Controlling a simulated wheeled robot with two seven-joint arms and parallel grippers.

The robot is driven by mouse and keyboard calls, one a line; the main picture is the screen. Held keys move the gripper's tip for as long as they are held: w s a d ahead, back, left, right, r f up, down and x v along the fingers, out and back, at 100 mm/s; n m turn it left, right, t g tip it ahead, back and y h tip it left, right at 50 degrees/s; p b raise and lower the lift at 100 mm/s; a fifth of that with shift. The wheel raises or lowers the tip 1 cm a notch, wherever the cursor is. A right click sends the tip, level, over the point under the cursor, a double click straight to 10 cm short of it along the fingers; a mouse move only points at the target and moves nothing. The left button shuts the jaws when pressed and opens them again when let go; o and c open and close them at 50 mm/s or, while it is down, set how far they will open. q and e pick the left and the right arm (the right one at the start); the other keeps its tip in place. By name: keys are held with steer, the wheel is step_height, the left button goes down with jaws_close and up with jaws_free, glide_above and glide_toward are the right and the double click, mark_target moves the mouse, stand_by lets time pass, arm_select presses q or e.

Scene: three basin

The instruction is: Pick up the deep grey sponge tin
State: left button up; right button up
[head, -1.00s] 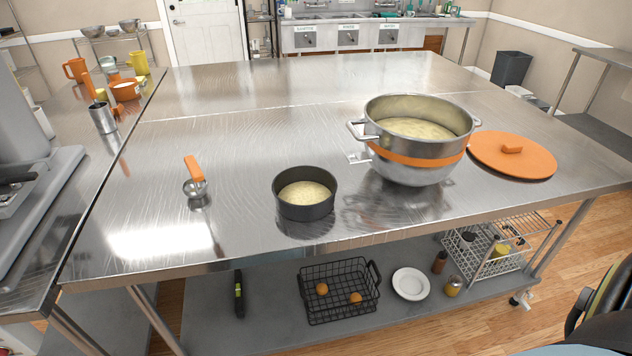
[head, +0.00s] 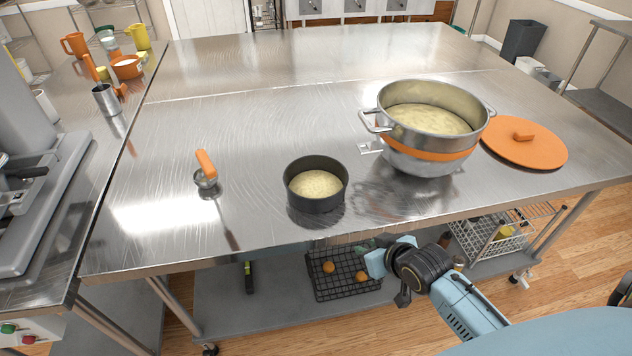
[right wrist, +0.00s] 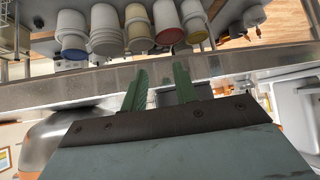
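The deep grey sponge tin (head: 316,198) stands upright on the steel table (head: 240,130) near its front edge, with a pale, crumbly filling. In the head view my right gripper (head: 368,251) is in front of the table edge, below and right of the tin, apart from it. In the right wrist view its two green fingers (right wrist: 158,80) stand apart with nothing held between them. A dark patch lies beyond the fingers there; I cannot tell whether it is the tin. My left gripper is not in view.
A large steel bowl (head: 428,162) with an orange band stands right of the tin, beside an orange lid (head: 525,148). An orange-handled scoop (head: 206,165) lies to the left. The table between scoop and tin is clear. A wire basket (head: 340,288) sits on the lower shelf.

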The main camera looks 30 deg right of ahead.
steer(key=w+d+r+t, duration=0.45)
steer(key=w+r, duration=0.25)
steer(key=r, duration=0.4)
glide_toward(345, 171)
steer(key=w, duration=0.3)
steer(key=shift+f+m, duration=0.35)
steer(key=shift+m, duration=0.05)
steer(key=shift+b+x, duration=0.4)
steer(key=shift+x, duration=2.5)
steer(key=shift+f, duration=0.15)
steer(key=shift+s+g, duration=0.1)
steer(key=shift+g, duration=0.15)
jaws_close()
